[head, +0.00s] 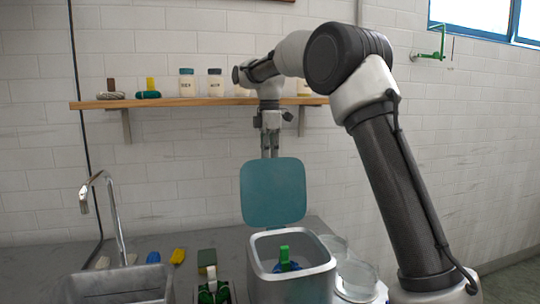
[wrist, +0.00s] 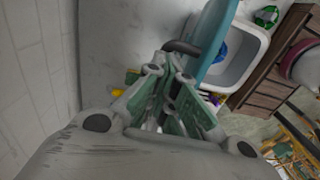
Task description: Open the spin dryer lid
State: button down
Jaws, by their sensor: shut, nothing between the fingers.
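The spin dryer (head: 292,289) is a grey, square-topped tub on the counter; it also shows in the wrist view (wrist: 229,81). Its teal lid (head: 272,190) stands upright at the back edge of the tub, so the mouth is open. In the wrist view the lid (wrist: 212,38) is seen nearly edge-on, with a dark handle (wrist: 182,47) beside it. My gripper (head: 270,156) is shut and empty at the lid's top edge. In the wrist view its fingertips (wrist: 168,68) are close to the handle; I cannot tell whether they touch. A green and blue item (head: 285,262) is inside the tub.
A wooden shelf (head: 170,103) with jars and skeins runs along the wall behind my arm. A sink (head: 118,285) with a tall tap (head: 112,205) is at the left. Glass jars (head: 357,274) stand right of the dryer. Coloured blocks lie on the counter.

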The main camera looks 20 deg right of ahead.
jog(key=shift+s+f+g, duration=0.15)
jog(key=shift+s+f, duration=0.1)
jog(key=shift+f, duration=0.3)
jog(key=shift+s+f+g, duration=0.15)
jog(key=shift+s+f, duration=0.05)
jog(key=shift+f, duration=0.3)
jog(key=c, duration=1.5)
grip_release()
jog(key=shift+w+r, duration=0.15)
jog(key=r, duration=0.8)
jog(key=w+r, duration=0.1)
jog(key=r, duration=0.3)
